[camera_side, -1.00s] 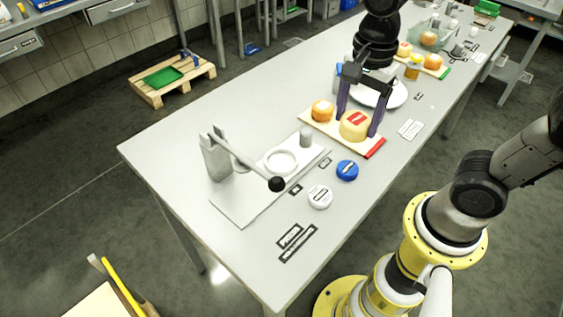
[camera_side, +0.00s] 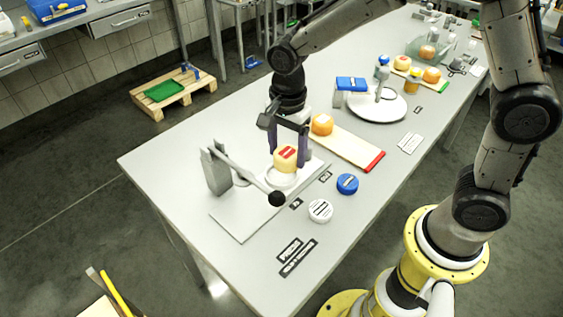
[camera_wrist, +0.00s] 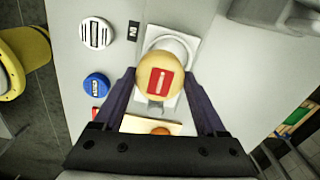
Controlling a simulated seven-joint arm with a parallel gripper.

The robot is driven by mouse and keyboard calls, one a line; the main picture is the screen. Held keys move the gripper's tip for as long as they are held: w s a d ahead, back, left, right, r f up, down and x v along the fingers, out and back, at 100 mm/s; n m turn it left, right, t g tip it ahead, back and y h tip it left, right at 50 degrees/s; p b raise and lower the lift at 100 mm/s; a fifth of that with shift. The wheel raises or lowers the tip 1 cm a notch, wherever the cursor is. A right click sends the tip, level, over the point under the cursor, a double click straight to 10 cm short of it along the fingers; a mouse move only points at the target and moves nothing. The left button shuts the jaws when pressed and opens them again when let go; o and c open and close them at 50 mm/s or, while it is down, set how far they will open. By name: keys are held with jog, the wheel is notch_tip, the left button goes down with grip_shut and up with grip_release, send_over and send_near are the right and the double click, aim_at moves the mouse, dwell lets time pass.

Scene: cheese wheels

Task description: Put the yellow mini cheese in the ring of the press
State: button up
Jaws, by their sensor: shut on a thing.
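The yellow mini cheese (camera_side: 286,160) has a red label on top. My gripper (camera_side: 288,150) is shut on its sides, with the dark fingers pointing down. The white ring (camera_side: 281,182) lies on the press's pale base plate (camera_side: 242,219). In the side view the cheese overlaps the far part of the ring, and the near rim shows. In the wrist view the cheese (camera_wrist: 160,84) sits between the fingers and covers part of the ring (camera_wrist: 176,46). I cannot tell how high it is above the ring. The press's post (camera_side: 215,173) stands left.
The press lever's black knob (camera_side: 277,199) hangs close in front of the ring. An orange cheese (camera_side: 321,125) sits on the red-ended board (camera_side: 350,148). A blue disc (camera_side: 347,184) and a white disc (camera_side: 320,211) lie on the right. A white turntable (camera_side: 378,107) stands farther back.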

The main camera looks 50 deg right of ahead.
aim_at(283, 178)
jog(key=shift+w+a+f, duration=0.1)
jog(key=shift+w+f, duration=0.35)
jog(key=shift+f, duration=0.05)
jog(key=shift+w+f, duration=0.2)
jog(key=shift+f, duration=1.6)
jog(key=shift+f, duration=0.2)
jog(key=shift+s+f, duration=0.15)
jog(key=shift+f, duration=0.4)
jog(key=o, duration=1.4)
jog(key=shift+f, duration=0.1)
notch_tip(283, 178, up, 13)
jog(key=shift+r, duration=0.4)
